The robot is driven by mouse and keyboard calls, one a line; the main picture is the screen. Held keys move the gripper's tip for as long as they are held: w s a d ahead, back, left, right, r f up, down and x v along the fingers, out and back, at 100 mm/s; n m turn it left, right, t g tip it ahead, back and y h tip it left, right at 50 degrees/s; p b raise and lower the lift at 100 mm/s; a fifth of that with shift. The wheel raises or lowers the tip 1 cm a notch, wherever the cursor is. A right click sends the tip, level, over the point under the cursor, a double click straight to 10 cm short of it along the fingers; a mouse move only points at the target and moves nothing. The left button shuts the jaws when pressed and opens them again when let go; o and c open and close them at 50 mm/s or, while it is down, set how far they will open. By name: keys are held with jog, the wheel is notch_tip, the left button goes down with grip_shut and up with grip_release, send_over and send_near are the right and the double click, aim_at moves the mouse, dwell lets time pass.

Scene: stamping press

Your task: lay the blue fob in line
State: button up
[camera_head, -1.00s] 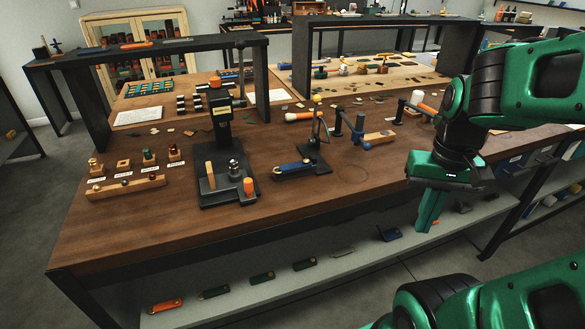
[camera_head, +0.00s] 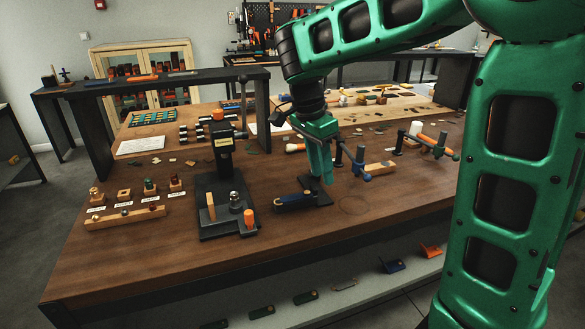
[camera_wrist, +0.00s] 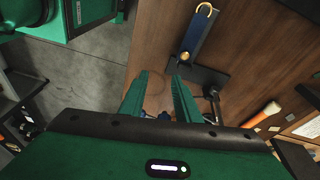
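A blue fob (camera_head: 295,200) lies on the left part of a black stand on the bench. In the wrist view the blue fob (camera_wrist: 196,40) shows a gold dot and a ring at one end, beyond the fingertips and to their right. My gripper (camera_head: 321,181) is over the stand, just right of the fob. Its two fingers (camera_wrist: 158,78) are apart with nothing held between them.
A black press (camera_head: 224,190) with an orange knob stands left of the fob. A blue clamp-like tool (camera_head: 358,163) stands close to the right of my gripper. A wooden rack (camera_head: 125,217) is at the bench's left. The front strip of the bench is clear.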

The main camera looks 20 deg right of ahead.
jog(key=m, duration=0.2)
send_over(296, 197)
jog(key=shift+w+a+f, duration=0.15)
jog(key=shift+a+f, duration=0.05)
jog(key=shift+a, duration=0.05)
jog(key=shift+w+a+f, duration=0.1)
jog(key=shift+a+x, duration=0.25)
jog(key=shift+x, duration=0.85)
jog(key=shift+a+x, duration=0.25)
jog(key=shift+x, duration=0.85)
jog(key=shift+a+x, duration=0.25)
jog(key=shift+x, duration=0.85)
jog(key=shift+d+f, duration=0.1)
jog(key=shift+f, duration=0.1)
jog(key=shift+c, duration=0.3)
jog(key=c, duration=0.5)
jog(key=shift+c, duration=0.9)
jog(key=shift+f, duration=0.1)
jog(key=shift+r, duration=0.35)
grip_shut()
